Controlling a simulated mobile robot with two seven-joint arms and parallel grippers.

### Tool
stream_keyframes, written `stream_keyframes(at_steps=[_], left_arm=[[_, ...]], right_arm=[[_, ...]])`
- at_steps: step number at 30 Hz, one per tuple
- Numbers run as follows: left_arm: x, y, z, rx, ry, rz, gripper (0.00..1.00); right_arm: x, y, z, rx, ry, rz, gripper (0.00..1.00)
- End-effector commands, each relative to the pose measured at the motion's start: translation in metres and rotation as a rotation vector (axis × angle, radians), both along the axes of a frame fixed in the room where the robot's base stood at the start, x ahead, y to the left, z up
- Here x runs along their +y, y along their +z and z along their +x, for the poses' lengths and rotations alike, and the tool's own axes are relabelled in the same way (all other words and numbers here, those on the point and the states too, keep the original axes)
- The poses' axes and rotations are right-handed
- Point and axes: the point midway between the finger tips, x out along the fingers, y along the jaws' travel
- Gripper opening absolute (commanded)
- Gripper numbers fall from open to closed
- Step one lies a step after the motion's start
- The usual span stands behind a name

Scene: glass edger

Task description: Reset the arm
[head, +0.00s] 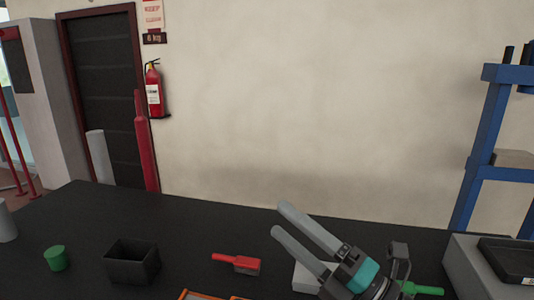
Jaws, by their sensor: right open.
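My right gripper (278,218) is at the lower right of the head view, above the black table (185,215). Its two long grey fingers point up and to the left, apart, with nothing between them. Its teal and dark grey body hides part of a white block (303,277) on the table. My left gripper is not in view.
On the table are a green cup (57,258), a black open box (132,264), a red-handled brush (238,263) and an orange-edged item. A green handle (424,289) and a grey case (470,262) are right of the gripper. Behind stands a blue rack (483,150).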

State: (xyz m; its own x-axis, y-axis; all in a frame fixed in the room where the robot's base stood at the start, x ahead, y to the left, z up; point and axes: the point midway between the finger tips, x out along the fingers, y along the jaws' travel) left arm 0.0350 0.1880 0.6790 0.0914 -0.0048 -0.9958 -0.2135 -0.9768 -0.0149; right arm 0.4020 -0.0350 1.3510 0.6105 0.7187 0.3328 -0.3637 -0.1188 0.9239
Motion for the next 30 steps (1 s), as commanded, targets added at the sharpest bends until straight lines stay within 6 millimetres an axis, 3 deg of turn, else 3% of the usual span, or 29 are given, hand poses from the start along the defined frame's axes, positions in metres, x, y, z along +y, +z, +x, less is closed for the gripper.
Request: stream_keyframes(at_steps=[4,7,11,14,17,21,24,30], left_arm=[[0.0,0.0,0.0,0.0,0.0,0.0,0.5],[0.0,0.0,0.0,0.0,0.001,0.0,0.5],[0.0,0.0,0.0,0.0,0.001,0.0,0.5],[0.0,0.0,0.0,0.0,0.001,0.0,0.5],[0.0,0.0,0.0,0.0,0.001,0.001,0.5],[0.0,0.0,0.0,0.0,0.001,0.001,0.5],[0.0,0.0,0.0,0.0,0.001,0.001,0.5],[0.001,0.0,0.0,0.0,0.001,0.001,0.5]], right_arm=[[-0.044,-0.002,0.02,0.195,-0.198,0.313,0.68],[-0.078,-0.023,0.029,0.351,-0.343,0.494,0.68],[-0.118,-0.072,0.029,0.587,-0.538,0.695,0.68],[-0.141,-0.12,0.016,0.789,-0.691,0.819,0.68],[-0.155,-0.172,-0.009,1.007,-0.839,0.916,0.68],[-0.158,-0.237,-0.061,1.315,-1.021,0.997,0.68],[-0.152,-0.269,-0.1,1.511,-1.12,1.019,0.68],[-0.132,-0.307,-0.175,1.851,-1.26,1.012,0.68]])
